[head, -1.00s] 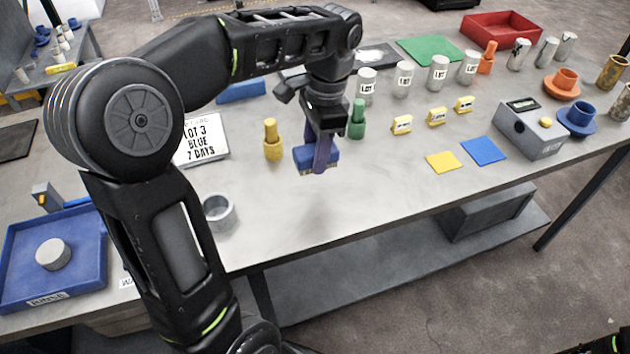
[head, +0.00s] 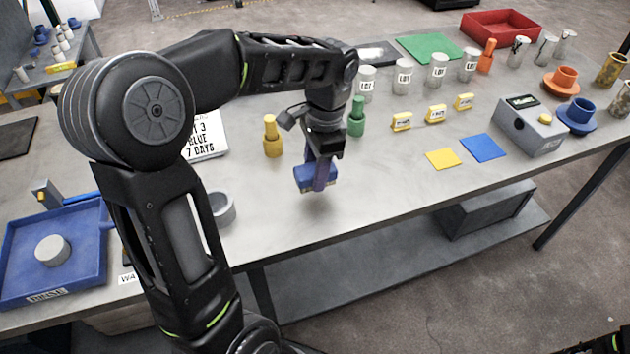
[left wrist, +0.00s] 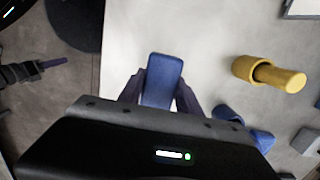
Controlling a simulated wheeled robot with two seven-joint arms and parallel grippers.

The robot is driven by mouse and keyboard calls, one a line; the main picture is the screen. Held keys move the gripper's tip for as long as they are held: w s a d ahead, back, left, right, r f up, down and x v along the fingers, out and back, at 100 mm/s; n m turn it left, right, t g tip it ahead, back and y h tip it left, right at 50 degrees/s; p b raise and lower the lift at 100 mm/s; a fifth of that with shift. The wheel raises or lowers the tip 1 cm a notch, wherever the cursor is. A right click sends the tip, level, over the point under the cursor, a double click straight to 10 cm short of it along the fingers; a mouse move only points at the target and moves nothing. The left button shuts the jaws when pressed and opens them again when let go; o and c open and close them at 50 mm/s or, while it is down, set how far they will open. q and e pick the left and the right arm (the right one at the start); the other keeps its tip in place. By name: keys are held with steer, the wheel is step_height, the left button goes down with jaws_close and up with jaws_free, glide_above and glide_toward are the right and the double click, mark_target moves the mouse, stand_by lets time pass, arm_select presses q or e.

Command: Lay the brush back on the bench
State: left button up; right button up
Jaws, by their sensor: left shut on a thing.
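The brush (head: 312,180) is a blue block in the head view, held over the bench's (head: 290,225) front middle. A soft shadow on the bench below it suggests a gap, but its height is hard to judge. My left gripper (head: 322,178) points down with its purple fingers shut on the brush. In the left wrist view the brush (left wrist: 163,80) shows as a blue rounded bar between the two fingers (left wrist: 160,92). My right gripper (left wrist: 52,63) seems to show small at that view's left edge, off the bench; its jaws cannot be made out.
A yellow bottle-shaped piece (head: 272,137) and a green one (head: 356,117) stand just behind the brush. A grey ring-shaped cup (head: 222,208) is to its left. Yellow (head: 443,159) and blue (head: 484,149) squares lie right. The bench front around the brush is clear.

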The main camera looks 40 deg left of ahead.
arm_select(q)
steer(key=shift+f, duration=0.1)
step_height(320, 180, down, 3)
steer(key=shift+f, duration=0.25)
steer(key=shift+f, duration=0.2)
steer(key=o, duration=1.3)
steer(key=shift+r, duration=0.15)
